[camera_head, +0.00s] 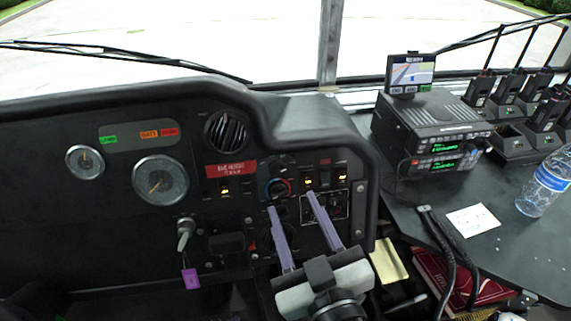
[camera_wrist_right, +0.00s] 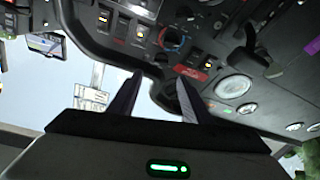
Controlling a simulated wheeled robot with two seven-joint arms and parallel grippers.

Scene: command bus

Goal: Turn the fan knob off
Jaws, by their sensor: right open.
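A round dark knob with a red and blue ring (camera_head: 278,187) is on the dashboard's center panel, below a round air vent. It also shows in the wrist view (camera_wrist_right: 175,39), beyond the fingers. Other dials lie close below it, partly hidden by the fingers, so I cannot tell for certain which one is the fan knob. My right gripper (camera_head: 291,201) is open and empty, with its two purple fingers pointing at this panel. In the wrist view the fingertips (camera_wrist_right: 160,76) are spread apart with nothing between them. I cannot tell whether a fingertip touches the panel. My left gripper is not in view.
Lit rocker switches (camera_head: 308,181) sit right of the knob. An ignition key with a purple tag (camera_head: 191,278) hangs to the left. A radio unit (camera_head: 440,135), a water bottle (camera_head: 545,185) and a white paper (camera_head: 473,219) are on the right counter.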

